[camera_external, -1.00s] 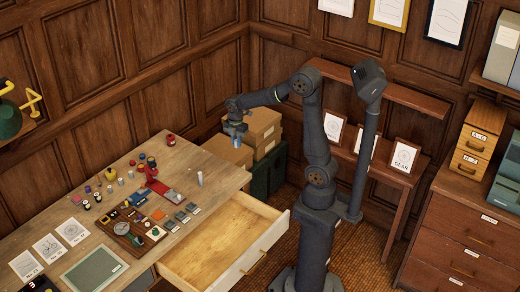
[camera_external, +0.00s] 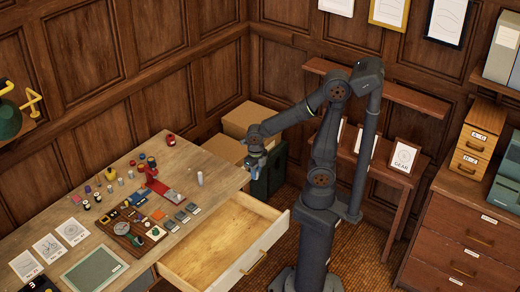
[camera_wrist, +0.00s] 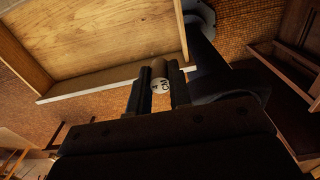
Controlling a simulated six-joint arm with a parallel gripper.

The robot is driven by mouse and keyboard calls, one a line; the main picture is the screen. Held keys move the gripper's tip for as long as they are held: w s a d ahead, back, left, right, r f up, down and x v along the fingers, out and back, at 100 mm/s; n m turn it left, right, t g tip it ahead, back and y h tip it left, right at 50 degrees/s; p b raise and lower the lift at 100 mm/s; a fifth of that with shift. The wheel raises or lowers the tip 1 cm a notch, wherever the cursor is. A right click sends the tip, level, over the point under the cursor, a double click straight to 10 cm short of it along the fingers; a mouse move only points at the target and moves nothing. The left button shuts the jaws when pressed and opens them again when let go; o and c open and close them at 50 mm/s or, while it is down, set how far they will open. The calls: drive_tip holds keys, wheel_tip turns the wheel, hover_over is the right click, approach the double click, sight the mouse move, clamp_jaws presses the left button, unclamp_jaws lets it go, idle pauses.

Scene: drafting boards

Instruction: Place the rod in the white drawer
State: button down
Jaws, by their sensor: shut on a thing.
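My gripper (camera_external: 256,170) is above and beyond the far right corner of the open drawer. In the wrist view my gripper (camera_wrist: 160,78) is shut on a rod (camera_wrist: 161,84). The rod shows a pale round end with dark lettering, and most of its length is hidden between the fingers. I cannot make the rod out in the external view. The drawer (camera_external: 212,248) is pulled out from the desk, with a white front, a brass handle and a bare wooden inside. The drawer's inside (camera_wrist: 90,35) fills the upper left of the wrist view and looks empty.
The desk top (camera_external: 75,220) holds a tool board (camera_external: 128,232), a red stapler-like device (camera_external: 158,183) and several small items. A pale cylinder (camera_external: 200,178) stands near its right edge. Cardboard boxes (camera_external: 248,120) stand behind my gripper. A cabinet (camera_external: 460,235) is at the right.

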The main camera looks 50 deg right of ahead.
wheel_tip(320, 180, down, 18)
hover_over(247, 240)
drive_tip(key=f, duration=0.7)
drive_tip(key=shift+d, duration=0.2)
drive_tip(key=shift+a, duration=0.1)
drive_tip(key=shift+f, duration=2)
drive_tip(key=shift+f, duration=0.2)
drive_tip(key=c, duration=1.3)
unclamp_jaws()
drive_tip(key=shift+r, duration=0.1)
